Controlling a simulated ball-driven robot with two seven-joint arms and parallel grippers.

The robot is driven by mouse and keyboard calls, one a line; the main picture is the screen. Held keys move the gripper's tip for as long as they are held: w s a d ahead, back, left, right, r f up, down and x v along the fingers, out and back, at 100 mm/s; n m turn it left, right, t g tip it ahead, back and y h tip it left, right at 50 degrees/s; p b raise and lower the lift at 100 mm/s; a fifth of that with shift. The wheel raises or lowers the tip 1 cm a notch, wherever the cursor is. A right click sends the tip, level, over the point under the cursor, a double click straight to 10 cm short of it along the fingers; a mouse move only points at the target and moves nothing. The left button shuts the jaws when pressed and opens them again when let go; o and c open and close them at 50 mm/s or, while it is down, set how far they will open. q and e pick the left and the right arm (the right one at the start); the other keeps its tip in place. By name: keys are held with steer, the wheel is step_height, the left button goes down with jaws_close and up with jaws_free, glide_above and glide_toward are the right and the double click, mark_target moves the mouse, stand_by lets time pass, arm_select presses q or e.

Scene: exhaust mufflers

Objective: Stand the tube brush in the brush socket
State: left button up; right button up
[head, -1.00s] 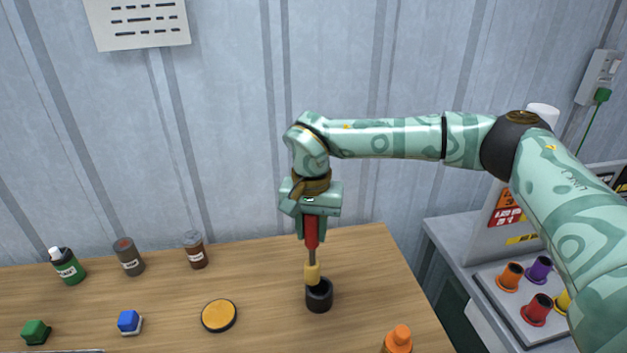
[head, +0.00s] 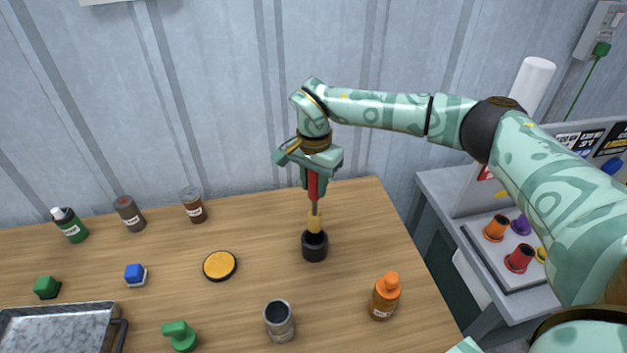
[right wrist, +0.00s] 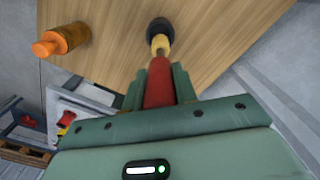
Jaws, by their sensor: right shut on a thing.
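The tube brush has a red handle (head: 313,184) and a yellowish head (head: 314,222). It is upright, with its lower end at the mouth of the black brush socket (head: 315,248) on the wooden table. How deep it sits inside is hidden by the socket wall. My right gripper (head: 312,178) is shut on the red handle from above. In the right wrist view the brush (right wrist: 159,82) runs from between the fingers to the dark socket (right wrist: 159,28). My left gripper is not in view.
An orange-capped bottle (head: 385,297) stands right of the socket and a grey metal cup (head: 279,320) in front. A yellow disc (head: 220,266) lies to the left. Several bottles line the back left. A metal tray (head: 55,330) is at front left.

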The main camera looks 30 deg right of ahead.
mark_target(314, 214)
step_height(314, 214, down, 2)
steer(key=shift+f+b, duration=0.1)
steer(key=shift+b, duration=0.7)
steer(key=shift+f+b, duration=1)
steer(key=shift+f, duration=1.55)
steer(key=o, duration=1.1)
steer(key=shift+c, duration=0.2)
steer(key=shift+r, duration=0.1)
step_height(314, 214, up, 16)
steer(key=shift+r+p, duration=0.1)
steer(key=shift+p, duration=0.7)
